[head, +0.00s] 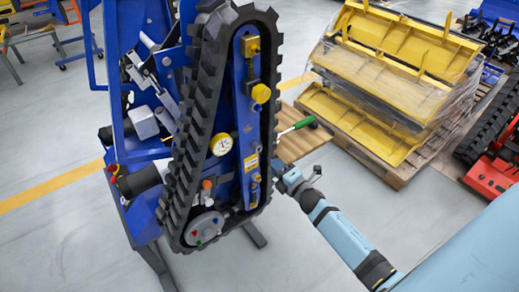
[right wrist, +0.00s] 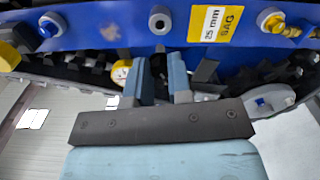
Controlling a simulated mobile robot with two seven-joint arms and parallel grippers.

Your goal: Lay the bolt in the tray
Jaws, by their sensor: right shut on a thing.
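My right gripper (head: 281,172) is at the right side of the tracked carrier (head: 250,120), close to the lower part of its blue side plate. In the right wrist view its two blue-grey fingers (right wrist: 161,75) stand a small gap apart, closed on a thin piece that I take for the bolt. The bolt is mostly hidden between the fingers, and I cannot make out its shape. The fingertips are just below the edge of the blue plate (right wrist: 120,25). I see no tray that I can make out in either view. My left gripper is not in view.
A black rubber track (head: 198,120) runs around the blue plate. A dial gauge (head: 221,145) sits inside the track loop. A green-handled tool (head: 305,122) shows behind the carrier. Yellow metal parts (head: 390,65) are stacked on a pallet at the right. Grey floor is open below.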

